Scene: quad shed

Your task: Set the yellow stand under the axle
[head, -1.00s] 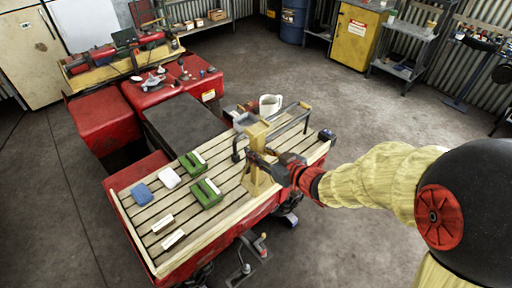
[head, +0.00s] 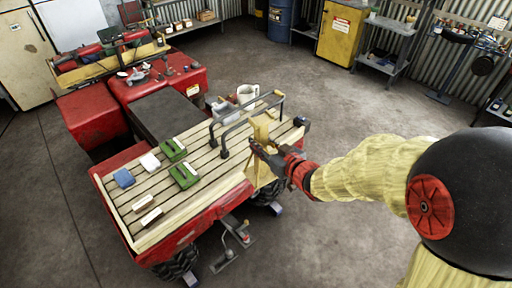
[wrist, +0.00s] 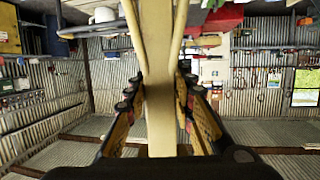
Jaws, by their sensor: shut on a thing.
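The yellow stand (head: 261,131) is at the right end of the quad's slatted deck, overlapping the deck's near edge in the head view. My gripper (head: 266,153) is shut on it from the right. In the wrist view the stand (wrist: 160,95) runs upright between the two fingers of my gripper (wrist: 160,105). The stand's lower part shows against the red side of the quad (head: 205,222); I cannot tell whether it touches anything. The axle is hidden under the quad's body.
The deck (head: 160,185) carries green boxes (head: 184,175), a blue block (head: 124,178) and a dark rail (head: 250,118). A white mug (head: 247,95) stands behind.

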